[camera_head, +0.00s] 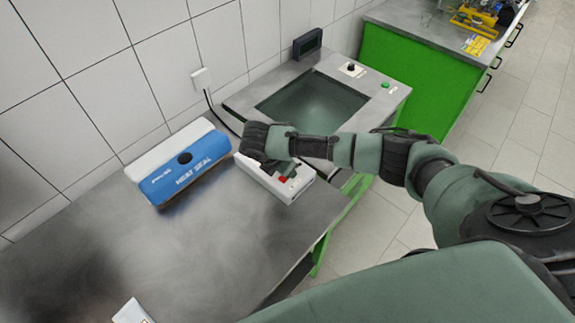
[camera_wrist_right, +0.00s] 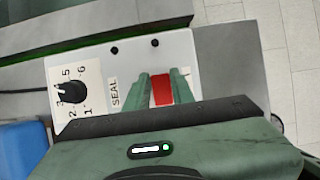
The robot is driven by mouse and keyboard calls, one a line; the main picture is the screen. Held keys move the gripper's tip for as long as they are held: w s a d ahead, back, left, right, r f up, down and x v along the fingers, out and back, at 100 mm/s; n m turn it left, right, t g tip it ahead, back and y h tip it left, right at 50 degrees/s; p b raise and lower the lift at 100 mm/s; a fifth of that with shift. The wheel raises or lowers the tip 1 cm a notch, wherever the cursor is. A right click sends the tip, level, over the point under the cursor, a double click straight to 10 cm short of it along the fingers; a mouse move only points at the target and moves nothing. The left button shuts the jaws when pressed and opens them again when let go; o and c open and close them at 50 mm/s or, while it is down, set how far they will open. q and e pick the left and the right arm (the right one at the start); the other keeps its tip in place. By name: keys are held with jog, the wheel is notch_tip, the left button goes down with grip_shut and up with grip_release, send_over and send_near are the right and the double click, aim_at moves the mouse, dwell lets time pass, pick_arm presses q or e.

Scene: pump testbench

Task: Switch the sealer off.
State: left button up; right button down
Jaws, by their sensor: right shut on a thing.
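The sealer has a blue and white HEAT SEAL bar (camera_head: 183,170) on the steel bench by the wall. Its white control box (camera_head: 252,172) stands to the right, near the bench edge. In the right wrist view the box top shows a black dial (camera_wrist_right: 69,101) with numbers, the word SEAL and a red switch (camera_wrist_right: 162,93). The red also shows in the head view (camera_head: 283,180). My right gripper (camera_wrist_right: 162,80) comes down over the box, its two fingers shut on the red switch, one on each side. Which way the switch is tipped cannot be told. My left gripper is out of view.
A sink-like basin (camera_head: 310,105) with a black knob (camera_head: 351,67) and a green button (camera_head: 386,85) lies beyond the box. A wall socket (camera_head: 202,80) with a black cable is behind. A white object (camera_head: 131,312) lies at the lower left.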

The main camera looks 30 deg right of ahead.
jog(key=c, duration=1.2)
grip_release()
jog(key=shift+a, duration=0.1)
jog(key=b+v, duration=0.1)
jog(key=v, duration=0.6)
jog(key=shift+b, duration=0.4)
jog(key=shift+s+a+r, duration=0.1)
jog(key=shift+a+r, duration=0.05)
jog(key=shift+r, duration=0.25)
